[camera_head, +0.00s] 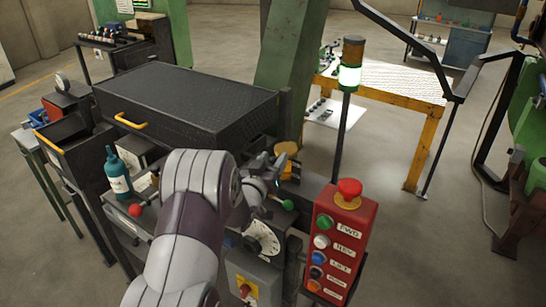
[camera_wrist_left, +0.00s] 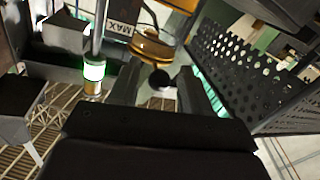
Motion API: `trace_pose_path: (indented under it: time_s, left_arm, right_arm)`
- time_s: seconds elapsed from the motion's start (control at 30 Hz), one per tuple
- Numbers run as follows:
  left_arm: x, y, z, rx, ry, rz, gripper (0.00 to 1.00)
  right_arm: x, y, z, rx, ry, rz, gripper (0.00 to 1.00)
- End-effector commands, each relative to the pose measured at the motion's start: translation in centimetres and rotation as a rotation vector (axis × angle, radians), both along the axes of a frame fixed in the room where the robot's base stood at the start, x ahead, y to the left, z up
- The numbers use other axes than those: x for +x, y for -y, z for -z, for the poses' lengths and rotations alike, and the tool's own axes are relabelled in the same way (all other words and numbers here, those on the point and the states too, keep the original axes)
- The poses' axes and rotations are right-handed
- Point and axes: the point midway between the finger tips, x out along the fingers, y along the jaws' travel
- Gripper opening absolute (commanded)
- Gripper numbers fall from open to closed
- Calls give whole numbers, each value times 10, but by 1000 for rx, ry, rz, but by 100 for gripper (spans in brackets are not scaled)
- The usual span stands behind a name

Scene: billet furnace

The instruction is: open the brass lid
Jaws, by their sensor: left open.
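The brass lid (camera_head: 286,148) is a small gold-coloured round piece behind my left gripper (camera_head: 272,172), partly hidden by it in the head view. In the left wrist view the brass lid (camera_wrist_left: 152,48) shows as a rounded brass disc with a dark round knob (camera_wrist_left: 160,78) near it. My left gripper's two dark fingers (camera_wrist_left: 160,72) are apart, one on each side of the knob in the picture. I cannot tell whether they touch it. The lid looks shut, but its seat is hard to see. My right gripper is not in view.
A red button box (camera_head: 342,240) stands at the right, beside a signal-lamp post (camera_head: 345,100). A large black box (camera_head: 185,105) and a teal bottle (camera_head: 117,172) are at the left. A perforated dark guard (camera_wrist_left: 245,75) is close by.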

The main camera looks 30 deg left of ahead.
Motion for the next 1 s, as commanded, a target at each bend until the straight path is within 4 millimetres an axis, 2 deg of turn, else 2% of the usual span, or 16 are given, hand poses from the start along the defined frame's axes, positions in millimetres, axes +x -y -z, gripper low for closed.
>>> trace_pose_path:
  time_s: [0.3,0.33,0.4,0.47,1.0]
  left_arm:
    - [4,0,0,0,0,0,48]
    - [4,0,0,0,0,0,41]
    - [4,0,0,0,0,0,18]
    - [4,0,0,0,0,0,0]
    - [5,0,-6,0,3,0,0]
  right_arm:
    - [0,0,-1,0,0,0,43]
    - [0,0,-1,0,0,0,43]
    - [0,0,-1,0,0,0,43]
    - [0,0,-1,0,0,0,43]
    - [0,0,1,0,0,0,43]
